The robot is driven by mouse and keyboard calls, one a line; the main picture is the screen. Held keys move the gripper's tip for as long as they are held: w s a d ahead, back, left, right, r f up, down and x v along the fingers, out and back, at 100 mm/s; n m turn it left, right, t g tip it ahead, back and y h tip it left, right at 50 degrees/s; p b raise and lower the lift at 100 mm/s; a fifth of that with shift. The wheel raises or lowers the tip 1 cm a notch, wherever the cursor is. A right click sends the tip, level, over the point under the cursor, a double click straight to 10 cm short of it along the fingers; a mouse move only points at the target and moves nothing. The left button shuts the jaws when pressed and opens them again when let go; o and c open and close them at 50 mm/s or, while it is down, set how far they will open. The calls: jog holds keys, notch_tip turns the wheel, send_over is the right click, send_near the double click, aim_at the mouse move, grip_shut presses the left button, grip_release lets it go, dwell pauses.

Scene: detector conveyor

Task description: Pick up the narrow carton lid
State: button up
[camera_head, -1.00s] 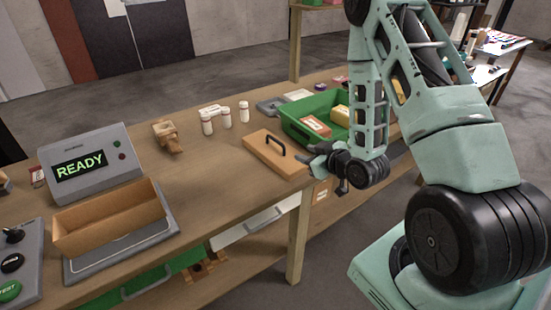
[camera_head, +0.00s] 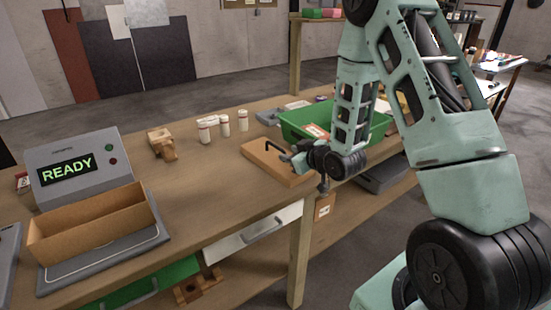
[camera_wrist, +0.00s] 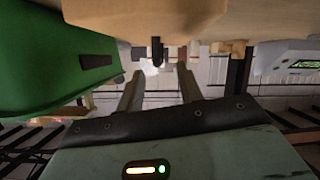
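The narrow carton lid (camera_head: 260,158) is a flat light-brown board with a black bar handle (camera_head: 277,149) on top. It lies on the wooden bench near its front edge. My gripper (camera_head: 299,158) is at the lid's right end, close to the handle, and partly hides that end. In the wrist view the two fingers are apart with nothing between their tips (camera_wrist: 160,78). The dark handle (camera_wrist: 157,52) shows end-on, between the fingers' lines in the picture. The tan lid (camera_wrist: 200,20) fills the top of that view. I cannot tell whether the fingers touch the handle.
A green tray (camera_head: 299,128) stands behind my gripper and also shows in the wrist view (camera_wrist: 40,70). Several white bottles (camera_head: 225,126) and a wooden piece (camera_head: 161,143) stand farther back. An open brown carton (camera_head: 95,222) sits by the READY display unit (camera_head: 75,165). The bench between is clear.

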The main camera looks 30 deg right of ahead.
aim_at(284, 151)
jog(key=shift+p+x, duration=0.95)
jog(key=shift+x, duration=2.1)
jog(key=shift+d+r, duration=0.15)
jog(key=shift+d, duration=0.05)
jog(key=shift+c, duration=0.4)
grip_shut()
